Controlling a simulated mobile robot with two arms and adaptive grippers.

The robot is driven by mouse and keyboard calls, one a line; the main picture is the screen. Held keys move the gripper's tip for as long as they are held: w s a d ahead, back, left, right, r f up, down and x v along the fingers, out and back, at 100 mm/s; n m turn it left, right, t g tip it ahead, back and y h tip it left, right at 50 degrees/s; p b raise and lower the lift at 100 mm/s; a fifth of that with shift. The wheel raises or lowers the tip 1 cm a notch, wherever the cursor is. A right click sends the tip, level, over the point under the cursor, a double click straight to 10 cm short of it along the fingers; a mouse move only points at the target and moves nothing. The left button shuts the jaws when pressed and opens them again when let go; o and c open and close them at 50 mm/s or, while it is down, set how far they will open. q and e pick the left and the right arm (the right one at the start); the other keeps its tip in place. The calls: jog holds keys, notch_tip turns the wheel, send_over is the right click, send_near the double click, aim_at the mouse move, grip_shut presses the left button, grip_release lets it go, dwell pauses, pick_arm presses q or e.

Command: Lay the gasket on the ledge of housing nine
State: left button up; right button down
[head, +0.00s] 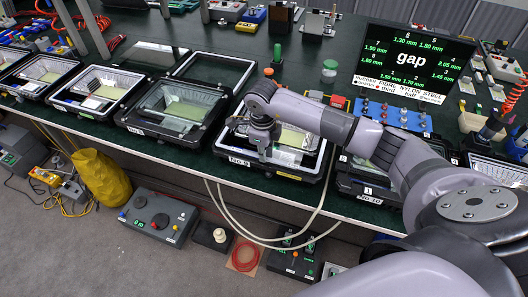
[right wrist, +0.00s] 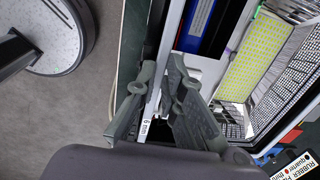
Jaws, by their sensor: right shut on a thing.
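Housing nine (head: 228,144) is a black frame with a pale border and a yellowish panel inside, its tag reading No 9. It also shows in the right wrist view, with its yellow-green panel (right wrist: 254,55) to the right. My right gripper (head: 263,150) is over the housing's left part and hides some of it. In the right wrist view its fingers (right wrist: 165,95) are closed on a thin pale strip, which I take for the gasket (right wrist: 146,125); its label ends in 6 mm. I cannot tell whether the strip touches the ledge. My left gripper is not in view.
More housings stand in the row, one to the left (head: 172,110) and one to the right (head: 357,184). A black gap screen (head: 412,62) and a blue block with knobs (head: 392,114) are behind. Hoses hang from the table's front edge.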

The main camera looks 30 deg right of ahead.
jog(key=shift+f, duration=0.2)
dwell(0.6)
dwell(0.4)
jog(key=c, duration=1.6)
grip_release()
jog(key=shift+r, duration=0.15)
jog(key=shift+r+p, duration=1.9)
jog(key=shift+r, duration=1.5)
